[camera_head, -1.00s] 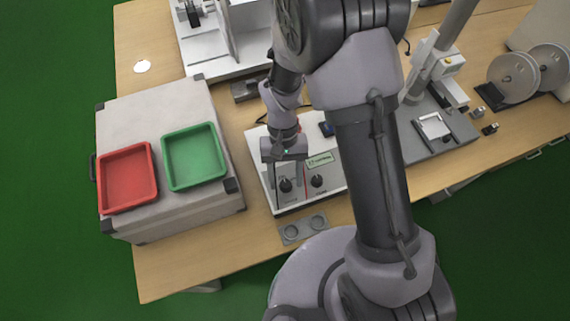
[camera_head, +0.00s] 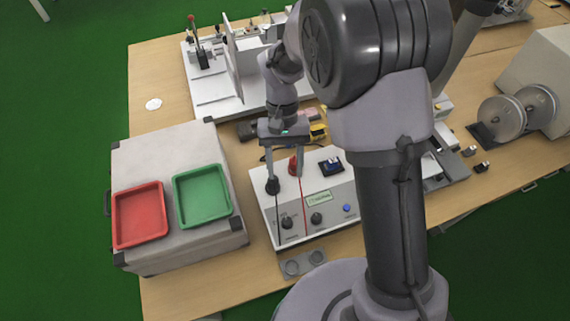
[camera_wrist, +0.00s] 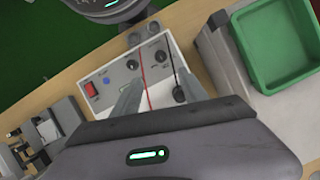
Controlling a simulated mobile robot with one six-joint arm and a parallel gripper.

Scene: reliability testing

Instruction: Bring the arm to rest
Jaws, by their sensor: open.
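My gripper (camera_head: 285,178) is open above the back left part of a white control box (camera_head: 335,212), its fingers pointing down. Nothing shows between the fingers. In the wrist view my gripper (camera_wrist: 158,92) has its two fingers spread over the same box, which has black knobs (camera_wrist: 133,64), a red switch (camera_wrist: 91,89) and a red and a black lead. In the head view a black plug and a red plug (camera_head: 293,166) appear beside the fingertips; I cannot tell whether they touch. My upper arm hides part of the bench behind it.
A grey case (camera_head: 165,150) on the left carries a red tray (camera_head: 139,214) and a green tray (camera_head: 202,195), both empty. A white fixture (camera_head: 215,90) stands behind, spools (camera_head: 502,118) at right. A small grey plate with two round recesses (camera_head: 303,263) lies in front of the box.

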